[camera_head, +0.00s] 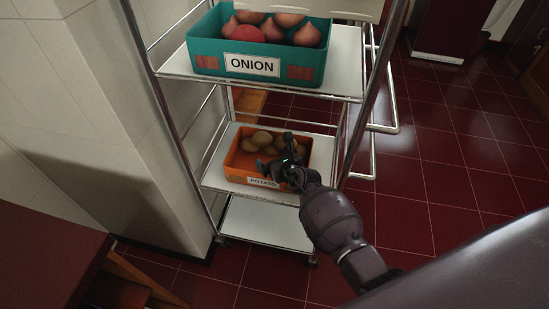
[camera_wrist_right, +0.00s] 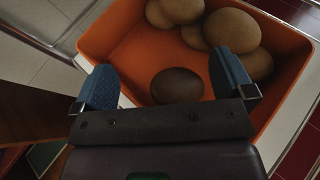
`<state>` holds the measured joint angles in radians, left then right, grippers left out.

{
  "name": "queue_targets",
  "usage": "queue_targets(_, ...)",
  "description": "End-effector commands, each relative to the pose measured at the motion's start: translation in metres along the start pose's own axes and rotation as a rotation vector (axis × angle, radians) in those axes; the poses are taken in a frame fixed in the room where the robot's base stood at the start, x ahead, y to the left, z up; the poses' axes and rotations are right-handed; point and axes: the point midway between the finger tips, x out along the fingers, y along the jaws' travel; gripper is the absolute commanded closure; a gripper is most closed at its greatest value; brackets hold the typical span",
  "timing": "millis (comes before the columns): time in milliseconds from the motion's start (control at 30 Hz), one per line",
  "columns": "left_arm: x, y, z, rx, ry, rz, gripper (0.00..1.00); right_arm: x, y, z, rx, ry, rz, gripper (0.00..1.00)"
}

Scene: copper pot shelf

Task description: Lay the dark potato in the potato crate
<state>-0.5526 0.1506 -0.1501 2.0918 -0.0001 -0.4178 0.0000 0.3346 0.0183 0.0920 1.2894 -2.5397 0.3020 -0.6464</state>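The orange potato crate (camera_head: 233,169) stands on the middle shelf of the cart, with a "POTATO" label on its front. My right gripper (camera_head: 275,160) is over the crate's front part. In the right wrist view its two blue fingers (camera_wrist_right: 165,78) are wide apart. The dark potato (camera_wrist_right: 176,85) shows between and below them, with gaps on both sides. It appears to lie on the floor of the crate (camera_wrist_right: 130,52), near one wall. I cannot make it out in the head view, where the gripper covers that area. My left gripper is not in view.
Several lighter potatoes (camera_wrist_right: 232,30) lie at the crate's other side. A teal onion crate (camera_head: 205,55) with several onions stands on the shelf above. Metal cart posts (camera_head: 362,100) flank my right arm. The lower shelf (camera_head: 265,222) is empty.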

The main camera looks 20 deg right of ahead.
Motion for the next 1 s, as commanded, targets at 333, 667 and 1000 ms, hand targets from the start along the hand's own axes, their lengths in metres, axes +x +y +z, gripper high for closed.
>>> queue_targets(333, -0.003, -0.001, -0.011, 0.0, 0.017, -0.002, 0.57, -0.006, 0.0, 0.017, 0.0, -0.006, 0.0, 0.0)
queue_targets(667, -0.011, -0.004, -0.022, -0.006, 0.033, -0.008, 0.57, -0.059, -0.001, 0.015, 0.0, -0.004, -0.001, 0.0)
queue_targets(1000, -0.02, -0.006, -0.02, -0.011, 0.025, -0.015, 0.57, -0.11, 0.0, 0.013, 0.0, -0.001, 0.0, 0.0)
